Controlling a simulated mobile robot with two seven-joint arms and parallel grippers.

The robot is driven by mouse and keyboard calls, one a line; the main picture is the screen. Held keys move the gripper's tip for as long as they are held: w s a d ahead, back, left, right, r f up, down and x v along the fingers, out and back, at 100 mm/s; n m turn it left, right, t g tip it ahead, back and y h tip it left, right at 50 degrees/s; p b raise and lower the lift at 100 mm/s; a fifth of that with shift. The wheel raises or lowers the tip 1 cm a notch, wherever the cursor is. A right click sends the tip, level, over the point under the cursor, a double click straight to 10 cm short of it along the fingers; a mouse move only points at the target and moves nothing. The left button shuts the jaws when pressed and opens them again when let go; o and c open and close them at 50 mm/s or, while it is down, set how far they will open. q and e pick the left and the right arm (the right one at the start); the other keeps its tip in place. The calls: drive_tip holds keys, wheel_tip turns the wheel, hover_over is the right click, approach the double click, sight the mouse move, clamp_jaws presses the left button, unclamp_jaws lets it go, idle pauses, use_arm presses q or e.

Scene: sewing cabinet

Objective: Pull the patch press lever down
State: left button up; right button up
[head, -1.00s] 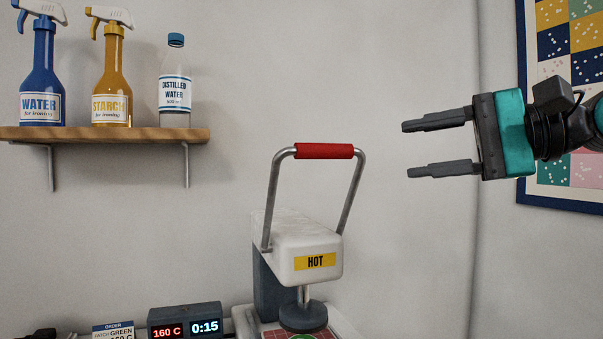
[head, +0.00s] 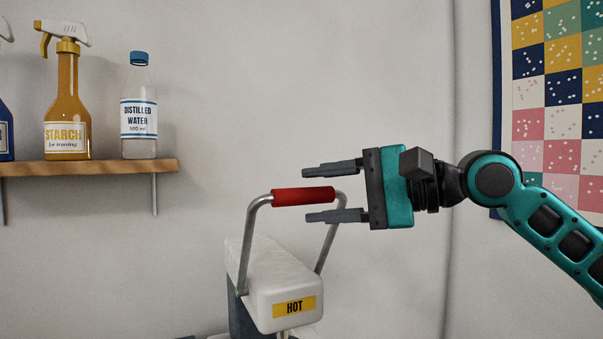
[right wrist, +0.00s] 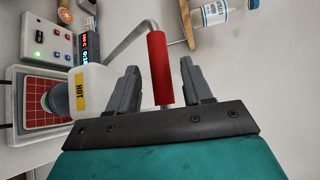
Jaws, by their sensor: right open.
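The patch press (head: 279,291) is a white head with a yellow HOT label and a raised metal lever (head: 253,243). The lever's red grip (head: 295,197) lies across its top. My right gripper (head: 318,193) is open, with one finger above the right end of the red grip and one below it in the head view. In the right wrist view the red grip (right wrist: 159,68) stands between the two open fingers, with gaps on both sides. The press's round pad (right wrist: 60,98) is above a red gridded plate (right wrist: 43,104). My left gripper is not in view.
A wooden shelf (head: 90,167) at the left holds a starch bottle (head: 68,110) and a distilled water bottle (head: 139,110). A patchwork hanging (head: 560,90) is on the right wall. A control box (right wrist: 49,40) shows beside the press.

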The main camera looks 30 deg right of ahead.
sight(313, 196)
drive_tip(key=shift+p+x, duration=0.35)
drive_tip(key=shift+x, duration=1.4)
drive_tip(key=shift+c, duration=0.2)
clamp_jaws()
